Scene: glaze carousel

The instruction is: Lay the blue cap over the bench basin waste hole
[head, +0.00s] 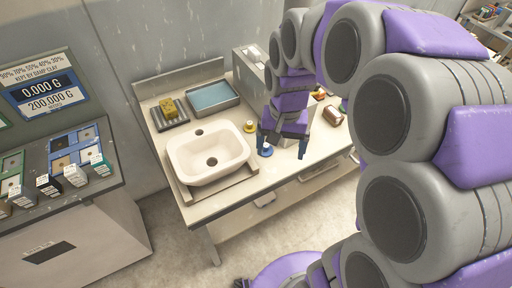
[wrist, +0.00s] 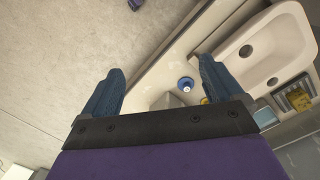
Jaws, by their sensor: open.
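The blue cap (head: 265,150) lies on the bench top just right of the basin; it also shows in the wrist view (wrist: 186,84) as a blue disc with a pale knob. The white basin (head: 236,150) stands on the bench, with its dark waste hole (head: 212,162) uncovered; the hole also shows in the wrist view (wrist: 272,81). My gripper (head: 280,150) is open and empty over the bench, to the right of the basin. In the wrist view its two blue fingers (wrist: 158,82) are spread wide, with the cap seen between them, nearer the right finger.
A yellow sponge (head: 169,107) sits on a dark ribbed rack beside a grey tray of bluish water (head: 212,97) behind the basin. A yellow knob-like piece (head: 249,126) lies behind the cap. The front bench edge is clear.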

